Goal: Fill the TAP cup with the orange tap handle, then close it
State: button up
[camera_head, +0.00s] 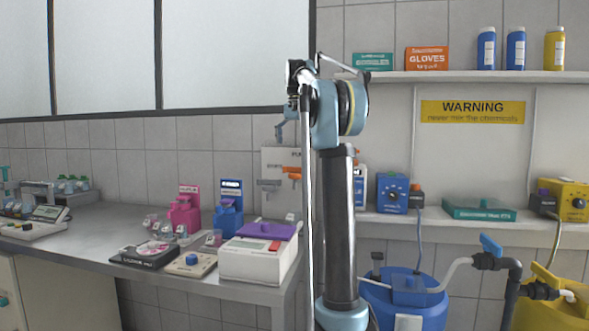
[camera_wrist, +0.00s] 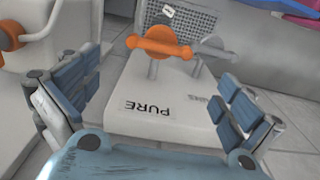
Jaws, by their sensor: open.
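The orange tap handle (camera_wrist: 160,47) sits on the white rack panel (camera_wrist: 150,100) in the wrist view, lying nearly crosswise. A grey tap handle (camera_wrist: 215,48) is just right of it. The panel reads PURE upside down; a second faint label is hard to read. In the head view the orange handle (camera_head: 291,171) shows on the white panel, partly behind my arm. My gripper (camera_wrist: 158,75) is open and empty, its blue fingers either side of the panel, apart from the handle. My gripper (camera_head: 283,130) also shows above the handles in the head view. I cannot make out the TAP cup.
A grey mesh grille (camera_wrist: 195,20) with a small white tag lies beyond the handles. On the bench left of the rack are a white scale (camera_head: 255,262), a blue dispenser (camera_head: 229,212) and a pink one (camera_head: 184,215). A blue drum (camera_head: 430,310) stands right of my arm.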

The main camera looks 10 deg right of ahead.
aim_at(296, 171)
notch_tip(296, 171, down, 9)
jog(key=shift+f, duration=0.1)
dwell(0.3)
jog(key=c, duration=1)
